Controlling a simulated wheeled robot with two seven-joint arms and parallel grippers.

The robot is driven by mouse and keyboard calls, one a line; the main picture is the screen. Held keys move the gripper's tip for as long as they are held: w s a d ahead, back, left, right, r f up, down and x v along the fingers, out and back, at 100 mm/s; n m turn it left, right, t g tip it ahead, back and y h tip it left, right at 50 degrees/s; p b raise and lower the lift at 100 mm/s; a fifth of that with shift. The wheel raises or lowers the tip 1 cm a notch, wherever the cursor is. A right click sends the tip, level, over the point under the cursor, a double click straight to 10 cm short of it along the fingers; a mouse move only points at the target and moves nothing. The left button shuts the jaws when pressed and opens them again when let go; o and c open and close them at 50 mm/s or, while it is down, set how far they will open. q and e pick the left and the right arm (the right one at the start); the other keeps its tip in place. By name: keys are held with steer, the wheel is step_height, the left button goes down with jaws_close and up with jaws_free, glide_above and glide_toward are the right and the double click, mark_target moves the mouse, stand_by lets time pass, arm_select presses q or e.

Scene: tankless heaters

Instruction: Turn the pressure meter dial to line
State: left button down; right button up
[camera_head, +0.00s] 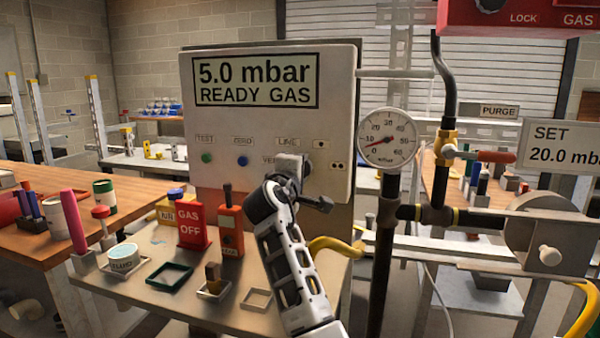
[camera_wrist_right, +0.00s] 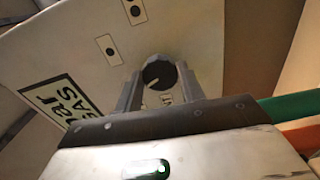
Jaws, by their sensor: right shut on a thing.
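The pressure meter (camera_head: 222,130) is a pale upright box whose screen (camera_head: 256,81) reads 5.0 mbar READY GAS. Its dial is mostly hidden by my gripper in the head view, just below the LINE label; a partly covered label beginning VE is at its left. My right gripper (camera_head: 291,166) reaches up to the box front. In the right wrist view, the dark round dial (camera_wrist_right: 158,73) with a pale pointer mark sits between the two fingers of my right gripper (camera_wrist_right: 158,83), which is shut on it. My left gripper is out of view.
A round gauge (camera_head: 387,138) on a dark vertical pipe (camera_head: 384,240) stands close right of the box. The bench (camera_head: 130,290) below holds a red GAS OFF sign (camera_head: 192,226), a red handheld device (camera_head: 229,232) and small trays. A yellow hose (camera_head: 335,245) passes right of my arm.

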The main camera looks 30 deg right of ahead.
steer(key=shift+f, duration=0.1)
steer(key=o, duration=1)
steer(key=b+v, duration=0.1)
steer(key=v, duration=1.5)
